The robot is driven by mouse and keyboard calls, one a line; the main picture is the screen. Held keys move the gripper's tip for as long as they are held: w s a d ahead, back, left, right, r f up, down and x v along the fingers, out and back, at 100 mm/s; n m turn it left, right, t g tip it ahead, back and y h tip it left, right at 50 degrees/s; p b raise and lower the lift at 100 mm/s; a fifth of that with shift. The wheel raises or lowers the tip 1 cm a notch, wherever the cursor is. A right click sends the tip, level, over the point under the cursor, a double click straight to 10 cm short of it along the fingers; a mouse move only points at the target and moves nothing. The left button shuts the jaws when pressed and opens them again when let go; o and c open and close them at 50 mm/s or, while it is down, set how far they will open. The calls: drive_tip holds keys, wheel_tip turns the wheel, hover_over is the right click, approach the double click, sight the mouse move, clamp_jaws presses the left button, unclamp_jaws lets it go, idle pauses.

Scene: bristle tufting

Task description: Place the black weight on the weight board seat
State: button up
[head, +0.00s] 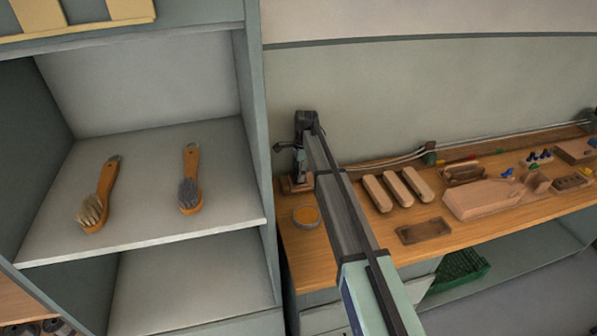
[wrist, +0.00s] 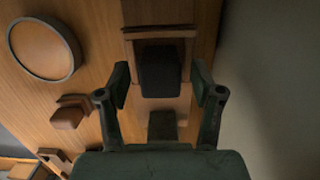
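In the wrist view, the black weight (wrist: 160,72) stands against a wooden weight board (wrist: 158,31), with a wooden rim along its upper side in the picture. My gripper (wrist: 162,84) has its two dark green fingers on either side of the weight, with a gap at each side, so it is open and not touching it. Whether the weight rests fully in the seat, I cannot tell. In the head view, my gripper (head: 290,148) is at the arm's far end, above a small wooden base (head: 297,184) at the bench's left end; the weight is not clear there.
A round dish (head: 306,216) lies nearby on the workbench; it also shows in the wrist view (wrist: 45,48). Three wooden brush blocks (head: 397,189) and a dark rectangular plate (head: 424,230) lie further right. A shelf (head: 150,235) with two brushes stands left. The wall is close behind.

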drive_tip(key=shift+r, duration=0.15)
wheel_tip(320, 180, up, 12)
drive_tip(key=d+b, duration=0.1)
drive_tip(key=b, duration=0.2)
drive_tip(key=shift+w+d, duration=0.2)
drive_tip(key=shift+d, duration=0.1)
